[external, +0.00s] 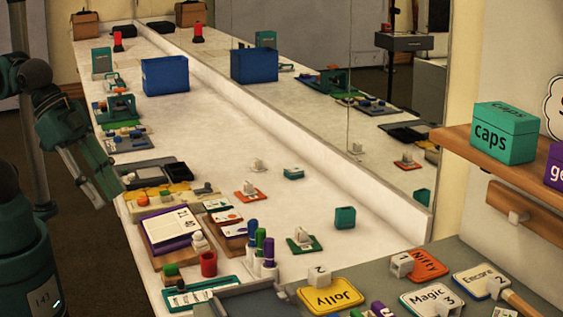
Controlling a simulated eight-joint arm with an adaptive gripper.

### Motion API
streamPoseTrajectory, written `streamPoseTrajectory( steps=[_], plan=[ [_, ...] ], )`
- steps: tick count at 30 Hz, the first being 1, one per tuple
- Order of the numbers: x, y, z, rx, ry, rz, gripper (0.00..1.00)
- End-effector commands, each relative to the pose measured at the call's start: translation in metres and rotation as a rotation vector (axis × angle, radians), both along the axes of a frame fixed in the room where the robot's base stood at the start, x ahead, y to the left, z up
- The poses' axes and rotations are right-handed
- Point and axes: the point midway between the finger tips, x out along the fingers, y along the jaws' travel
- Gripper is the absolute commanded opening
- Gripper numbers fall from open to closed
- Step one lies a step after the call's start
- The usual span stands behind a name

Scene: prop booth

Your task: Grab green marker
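The green marker (260,238) stands upright in a group near the front of the white counter. A blue-capped marker (252,231) is beside it on the left and a purple marker (269,250) on the right. White holders surround their lower ends. What appears to be my gripper (106,196) hangs at the left, beside the counter's left edge, well apart from the markers. Its fingers are not clear enough to tell whether they are open or shut.
A mirror (350,130) runs along the counter's right side. The middle counter is mostly clear.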

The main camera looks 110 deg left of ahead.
Motion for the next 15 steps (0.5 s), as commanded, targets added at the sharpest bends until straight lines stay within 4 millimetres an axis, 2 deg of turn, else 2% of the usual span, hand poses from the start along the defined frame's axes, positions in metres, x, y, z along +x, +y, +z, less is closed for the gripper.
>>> streamPoseTrajectory(
  steps=[8,15],
  plan=[
    [0.014,0.004,0.011,0.013,0.019,-0.023,0.30],
    [0.039,0.010,0.025,0.034,0.053,-0.072,0.30]
  ],
)
